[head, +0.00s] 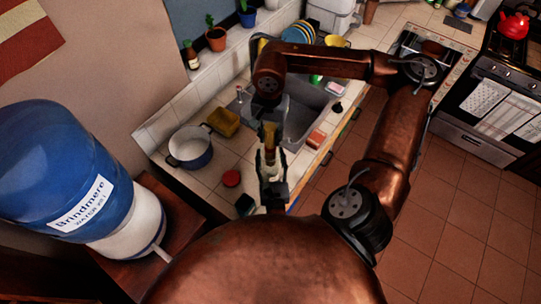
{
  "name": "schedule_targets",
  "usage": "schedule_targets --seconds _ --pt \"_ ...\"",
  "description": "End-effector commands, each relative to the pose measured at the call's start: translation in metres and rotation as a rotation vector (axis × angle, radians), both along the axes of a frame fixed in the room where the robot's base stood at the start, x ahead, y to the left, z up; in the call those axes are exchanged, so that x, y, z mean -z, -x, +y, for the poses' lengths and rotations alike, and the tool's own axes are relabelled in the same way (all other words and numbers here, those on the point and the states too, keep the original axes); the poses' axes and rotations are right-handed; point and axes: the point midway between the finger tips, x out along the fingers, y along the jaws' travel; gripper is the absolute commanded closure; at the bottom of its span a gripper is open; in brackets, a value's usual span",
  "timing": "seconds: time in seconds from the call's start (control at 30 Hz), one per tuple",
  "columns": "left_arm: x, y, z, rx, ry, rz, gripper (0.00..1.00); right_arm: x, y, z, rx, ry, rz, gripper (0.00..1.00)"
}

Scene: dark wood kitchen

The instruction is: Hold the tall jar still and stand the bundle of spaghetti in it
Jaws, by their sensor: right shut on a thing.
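My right arm reaches in from the right and bends down over the counter. My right gripper (269,128) is small in the picture and shut on the yellowish spaghetti bundle (270,140), which is roughly upright. A pale, glassy shape just below the bundle looks like the tall jar (269,160). Dark gripper parts, seemingly my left gripper (271,166), are close around it. I cannot tell whether they touch it, or whether the bundle's lower end is inside the jar.
A red round lid (231,178) lies nearer. The sink (303,108) is behind the grippers. A blue water bottle (60,155) stands at left.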

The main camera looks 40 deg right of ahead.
Motion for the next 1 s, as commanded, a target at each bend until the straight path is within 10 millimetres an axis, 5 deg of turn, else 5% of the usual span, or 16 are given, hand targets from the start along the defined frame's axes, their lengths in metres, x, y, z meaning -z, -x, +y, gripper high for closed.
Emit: schedule_targets --seconds 1.0 --pt "0.000 0.000 0.000 0.000 0.000 0.000 0.80 0.032 0.000 0.000 0.000 -0.001 -0.001 1.00"
